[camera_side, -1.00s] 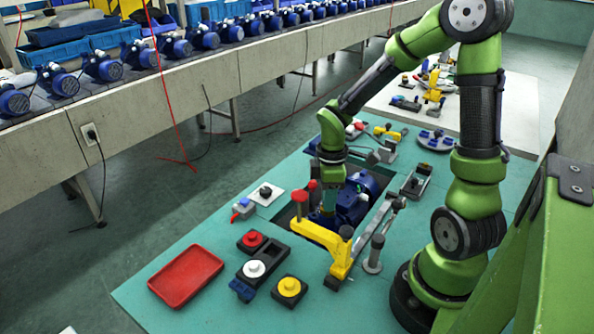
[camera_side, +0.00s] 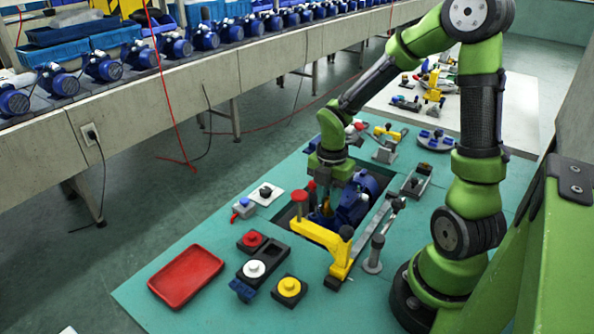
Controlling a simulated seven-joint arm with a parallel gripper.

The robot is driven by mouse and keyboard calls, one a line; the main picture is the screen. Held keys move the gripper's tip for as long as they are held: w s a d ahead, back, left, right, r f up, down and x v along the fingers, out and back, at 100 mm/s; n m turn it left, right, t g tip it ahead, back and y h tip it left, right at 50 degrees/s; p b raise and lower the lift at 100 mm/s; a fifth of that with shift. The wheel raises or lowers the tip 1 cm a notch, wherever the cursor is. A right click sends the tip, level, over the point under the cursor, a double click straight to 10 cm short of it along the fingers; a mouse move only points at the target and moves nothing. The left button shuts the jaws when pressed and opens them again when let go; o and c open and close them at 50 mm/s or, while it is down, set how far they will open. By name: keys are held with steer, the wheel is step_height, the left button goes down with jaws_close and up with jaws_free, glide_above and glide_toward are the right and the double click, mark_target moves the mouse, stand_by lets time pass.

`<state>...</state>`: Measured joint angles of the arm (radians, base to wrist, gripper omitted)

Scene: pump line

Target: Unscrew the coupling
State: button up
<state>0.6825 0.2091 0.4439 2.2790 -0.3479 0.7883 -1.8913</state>
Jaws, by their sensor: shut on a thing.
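The blue pump (camera_side: 355,203) sits in the dark recess of the green-blue table, below and right of my gripper. My gripper (camera_side: 325,204) points down at the near left side of the pump, behind the yellow clamp arm. Its fingers are shut on a small part there, which I take to be the coupling. The part is too small and too hidden by the fingers to make out. The yellow clamp (camera_side: 340,255) with a red knob (camera_side: 299,196) reaches across in front of the pump.
A red tray (camera_side: 186,276) lies empty at the front left. Red, white and yellow round pieces on dark blocks (camera_side: 251,268) stand right of it. A white plate (camera_side: 264,195) with a black knob lies left of the recess. A conveyor (camera_side: 150,95) with several blue pumps runs behind.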

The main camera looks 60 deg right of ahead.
steer(key=shift+n, duration=1.1)
steer(key=shift+n, duration=1.2)
steer(key=n, duration=0.4)
steer(key=shift+n, duration=0.3)
steer(key=o, duration=0.7)
steer(key=shift+r, duration=2.3)
